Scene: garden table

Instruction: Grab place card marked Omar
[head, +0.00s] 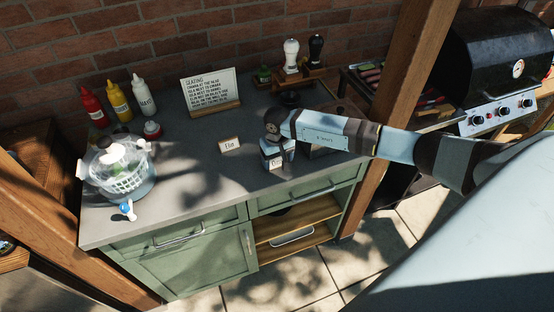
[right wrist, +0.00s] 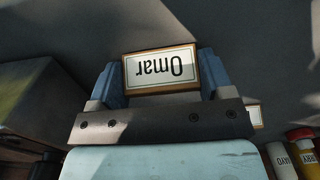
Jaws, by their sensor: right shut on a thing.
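The place card marked Omar (right wrist: 161,70) has a wooden edge and a white face, and its name reads upside down in the right wrist view. It sits between the two blue fingers of my right gripper (right wrist: 160,82), which is shut on it. In the head view my right gripper (head: 278,152) points down over the worktop near its front edge, with the card (head: 277,163) partly hidden at its tips. I cannot tell whether the card touches the worktop. My left gripper is not in view.
Another place card (head: 230,145) stands just left on the grey worktop (head: 190,190). A seating sign (head: 210,91) stands behind. A salad spinner (head: 120,165) and sauce bottles (head: 118,101) are at left. Shakers (head: 291,55) stand at the back; a wooden post (head: 412,65) rises at right.

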